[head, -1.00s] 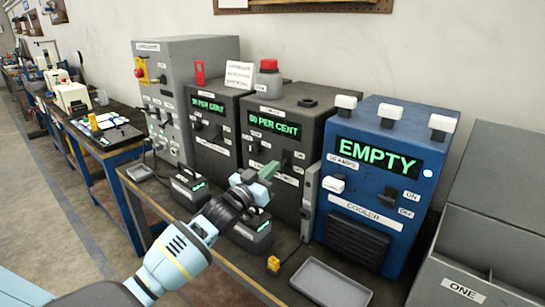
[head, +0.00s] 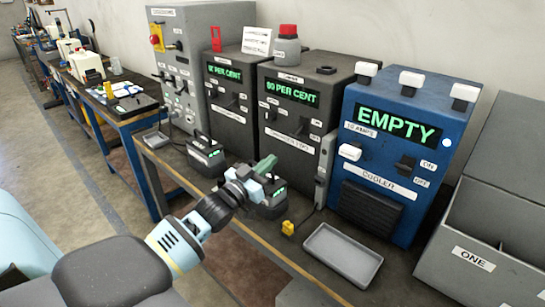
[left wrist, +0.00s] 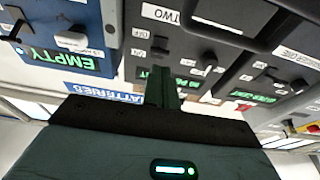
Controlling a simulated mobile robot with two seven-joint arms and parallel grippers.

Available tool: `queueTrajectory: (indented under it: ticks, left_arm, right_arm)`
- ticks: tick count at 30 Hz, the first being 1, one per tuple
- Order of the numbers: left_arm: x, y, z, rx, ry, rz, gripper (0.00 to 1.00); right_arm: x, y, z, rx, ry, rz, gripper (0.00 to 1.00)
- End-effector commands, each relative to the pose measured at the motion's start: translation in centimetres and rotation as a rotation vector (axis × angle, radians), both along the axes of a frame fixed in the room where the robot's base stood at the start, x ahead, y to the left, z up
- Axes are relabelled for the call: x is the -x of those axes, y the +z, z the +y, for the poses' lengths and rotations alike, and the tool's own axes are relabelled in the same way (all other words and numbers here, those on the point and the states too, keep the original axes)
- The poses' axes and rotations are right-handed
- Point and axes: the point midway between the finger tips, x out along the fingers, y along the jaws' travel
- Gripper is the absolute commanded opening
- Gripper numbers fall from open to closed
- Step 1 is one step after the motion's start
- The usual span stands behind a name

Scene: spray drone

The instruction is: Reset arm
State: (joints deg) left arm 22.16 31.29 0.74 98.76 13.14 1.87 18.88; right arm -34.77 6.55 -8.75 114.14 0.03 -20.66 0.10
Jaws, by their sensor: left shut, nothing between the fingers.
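My left gripper (head: 266,165) is shut and empty. My left arm reaches in from the lower left. My right gripper is not in view.
A blue cooler (head: 398,160) reading EMPTY stands right of the chargers. A grey tray (head: 342,254) and a yellow plug (head: 288,228) lie on the bench. Another battery pack (head: 206,155) sits left of the gripper. A grey bin marked ONE (head: 470,258) is at right.

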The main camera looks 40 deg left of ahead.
Motion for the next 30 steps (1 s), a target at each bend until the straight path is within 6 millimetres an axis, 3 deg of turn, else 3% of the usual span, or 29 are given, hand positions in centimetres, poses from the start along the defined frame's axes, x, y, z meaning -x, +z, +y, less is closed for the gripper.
queueTrajectory:
  ticks: [16, 19, 23, 26, 30]
  left_arm:
    - [0.0, 0.0, 0.0, 0.000, 0.000, -0.001, 0.00]
    - [0.4, -0.9, -0.4, -0.001, -0.001, 0.019, 0.00]
    - [2.2, -4.8, -2.1, -0.008, -0.006, 0.104, 0.00]
    - [5.0, -9.4, -4.3, -0.019, -0.015, 0.209, 0.00]
    - [10.3, -15.8, -7.6, -0.038, -0.028, 0.373, 0.00]
  right_arm:
    - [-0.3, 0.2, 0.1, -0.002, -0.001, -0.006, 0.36]
    - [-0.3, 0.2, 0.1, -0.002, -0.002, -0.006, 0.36]
    - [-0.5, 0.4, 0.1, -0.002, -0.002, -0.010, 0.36]
    - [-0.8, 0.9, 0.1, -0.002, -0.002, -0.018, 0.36]
    - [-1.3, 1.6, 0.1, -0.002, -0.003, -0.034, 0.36]
